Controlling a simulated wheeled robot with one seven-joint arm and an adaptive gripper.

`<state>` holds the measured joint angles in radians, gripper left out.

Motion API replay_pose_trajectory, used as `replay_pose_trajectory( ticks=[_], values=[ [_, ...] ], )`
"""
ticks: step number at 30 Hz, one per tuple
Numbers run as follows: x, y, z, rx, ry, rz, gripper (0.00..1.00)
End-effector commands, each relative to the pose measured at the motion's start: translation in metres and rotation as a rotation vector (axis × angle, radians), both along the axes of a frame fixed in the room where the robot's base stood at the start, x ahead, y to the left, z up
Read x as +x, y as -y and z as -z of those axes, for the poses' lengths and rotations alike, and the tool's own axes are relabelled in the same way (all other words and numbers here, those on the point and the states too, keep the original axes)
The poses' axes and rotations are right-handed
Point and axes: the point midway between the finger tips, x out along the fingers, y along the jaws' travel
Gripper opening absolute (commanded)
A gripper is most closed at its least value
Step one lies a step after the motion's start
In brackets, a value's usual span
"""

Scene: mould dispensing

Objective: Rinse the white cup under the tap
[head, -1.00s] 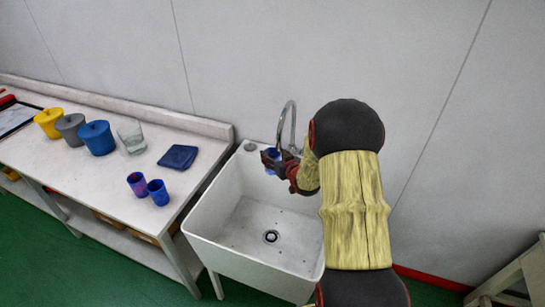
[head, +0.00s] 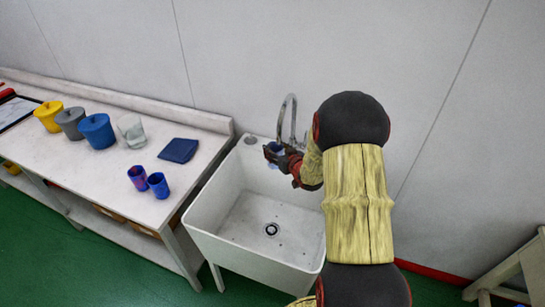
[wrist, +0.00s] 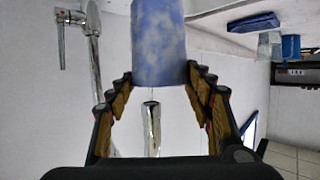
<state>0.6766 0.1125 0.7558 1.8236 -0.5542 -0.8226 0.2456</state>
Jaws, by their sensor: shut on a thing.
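My gripper (head: 277,154) is shut on a mottled blue-and-white cup (wrist: 159,45); no plain white cup shows. In the head view the cup (head: 274,147) is a small blue patch, partly hidden by the fingers, above the back of the sink. The curved chrome tap (head: 291,105) rises beside it at the back. In the wrist view the tap's spout end (wrist: 152,128) lines up with the cup, with a gap and a faint thin line between them. I cannot tell whether that line is water. The inside of the cup is hidden.
The white sink (head: 213,212) has a drain in its floor. The wall is close behind the tap.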

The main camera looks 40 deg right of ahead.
Motion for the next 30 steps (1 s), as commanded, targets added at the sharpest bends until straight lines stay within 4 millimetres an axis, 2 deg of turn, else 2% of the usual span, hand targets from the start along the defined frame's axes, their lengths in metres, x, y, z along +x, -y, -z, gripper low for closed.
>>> replay_pose_trajectory(
  ticks=[18,30],
  values=[
    [0.012,-0.003,0.001,0.001,-0.001,-0.001,0.31],
    [0.007,-0.001,0.0,0.001,-0.001,0.001,0.31]
  ],
)
